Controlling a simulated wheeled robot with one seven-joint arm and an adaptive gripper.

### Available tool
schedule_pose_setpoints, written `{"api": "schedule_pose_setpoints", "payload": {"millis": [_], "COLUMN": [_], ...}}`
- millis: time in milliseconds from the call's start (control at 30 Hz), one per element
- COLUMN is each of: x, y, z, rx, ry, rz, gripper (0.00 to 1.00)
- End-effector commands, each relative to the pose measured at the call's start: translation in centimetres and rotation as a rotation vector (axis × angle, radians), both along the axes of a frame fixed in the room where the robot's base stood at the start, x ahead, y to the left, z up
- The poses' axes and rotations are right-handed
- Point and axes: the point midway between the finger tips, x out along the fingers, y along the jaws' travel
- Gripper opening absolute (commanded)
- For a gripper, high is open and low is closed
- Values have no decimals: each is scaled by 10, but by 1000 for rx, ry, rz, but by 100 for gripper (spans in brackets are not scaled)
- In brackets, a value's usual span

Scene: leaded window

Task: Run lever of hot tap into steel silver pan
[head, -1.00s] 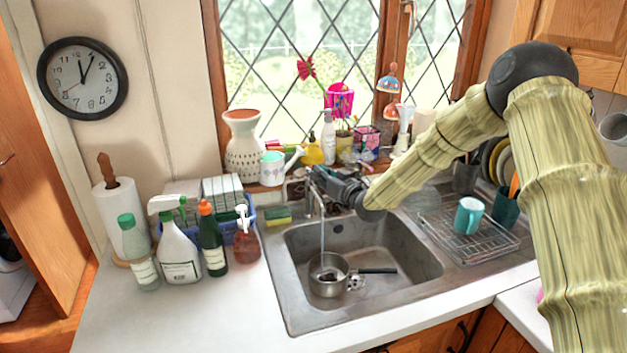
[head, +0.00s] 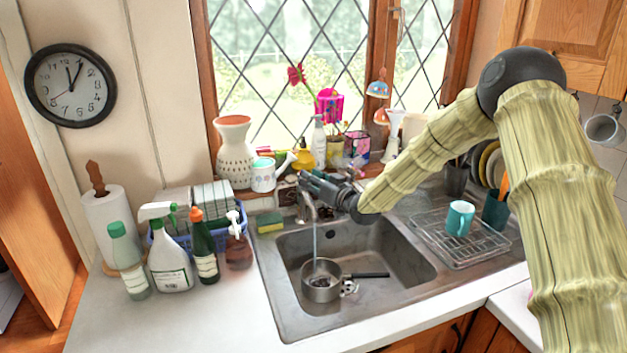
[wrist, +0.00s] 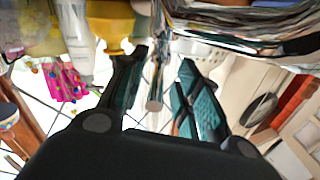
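The silver pan (head: 321,292) with a black handle stands in the left part of the steel sink. A thin stream of water (head: 314,243) runs from the tap (head: 305,205) down into it. My gripper (head: 305,180) is beside the top of the tap and hides much of it, including the hot lever, in the head view. In the wrist view my gripper (wrist: 164,62) is open, its two fingers apart. A shiny metal rod (wrist: 155,92) of the tap shows between the fingers; I cannot tell whether they touch it or which lever it is.
The sill behind the gripper is crowded with a watering can (head: 263,175), a yellow bottle (head: 303,158) and pots. A yellow-green sponge (head: 269,222) lies left of the tap. A dish rack with a teal mug (head: 459,218) stands right of the sink (head: 405,262).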

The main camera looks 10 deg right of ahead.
Motion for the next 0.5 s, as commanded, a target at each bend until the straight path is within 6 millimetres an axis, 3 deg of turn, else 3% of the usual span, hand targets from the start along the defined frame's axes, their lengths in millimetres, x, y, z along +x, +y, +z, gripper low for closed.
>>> {"api": "schedule_pose_setpoints", "payload": {"millis": [167, 500], "x": [-12, -66], "y": [-8, -35], "z": [1, 1], "rx": [1, 2], "ry": [1, 1], "rz": [-2, -3], "gripper": [33, 33]}}
